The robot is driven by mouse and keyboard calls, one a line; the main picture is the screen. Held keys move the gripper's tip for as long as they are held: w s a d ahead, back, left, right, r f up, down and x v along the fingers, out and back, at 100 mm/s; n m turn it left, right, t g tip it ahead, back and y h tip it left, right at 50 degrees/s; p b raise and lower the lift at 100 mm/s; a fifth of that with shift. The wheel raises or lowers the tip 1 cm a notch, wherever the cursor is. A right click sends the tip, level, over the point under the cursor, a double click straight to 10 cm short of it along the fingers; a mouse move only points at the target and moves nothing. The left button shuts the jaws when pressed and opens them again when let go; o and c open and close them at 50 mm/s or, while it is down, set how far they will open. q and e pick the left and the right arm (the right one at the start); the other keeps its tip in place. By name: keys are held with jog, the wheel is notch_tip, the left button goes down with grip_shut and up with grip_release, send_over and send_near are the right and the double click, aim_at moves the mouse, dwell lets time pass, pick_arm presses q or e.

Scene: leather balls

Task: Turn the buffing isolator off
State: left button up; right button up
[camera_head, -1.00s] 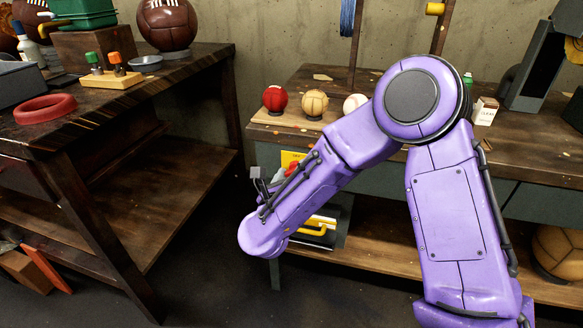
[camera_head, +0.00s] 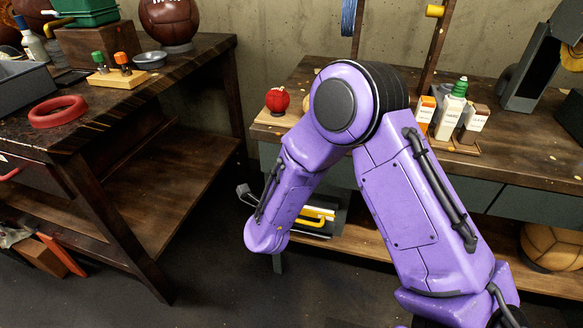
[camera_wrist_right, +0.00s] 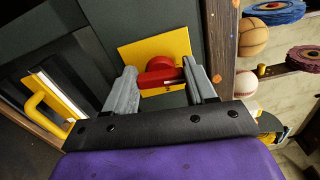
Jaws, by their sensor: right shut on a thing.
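The buffing isolator shows in the right wrist view as a yellow plate (camera_wrist_right: 174,46) with a red rotary handle (camera_wrist_right: 160,76) on a dark cabinet front. My right gripper (camera_wrist_right: 159,71) has its two grey fingers on either side of the red handle, shut on it. The handle lies roughly crosswise between the fingers. In the head view my purple right arm hides the isolator and the gripper. My left gripper is in neither view.
A yellow-handled object (camera_head: 314,218) sits on the lower shelf below the cabinet. A red ball (camera_head: 277,100) and bottles and boxes (camera_head: 450,112) stand on the bench top. The left workbench (camera_head: 190,75) holds a red ring (camera_head: 58,111). Floor between benches is clear.

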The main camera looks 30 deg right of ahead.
jog(key=shift+s+f+n+p, duration=0.1)
jog(key=shift+n+p, duration=0.2)
jog(key=shift+n, duration=0.3)
jog(key=shift+f, duration=0.1)
jog(key=o, duration=1)
jog(key=shift+o, duration=0.2)
jog(key=v, duration=1)
jog(key=shift+s+a, duration=0.2)
jog(key=shift+s, duration=0.05)
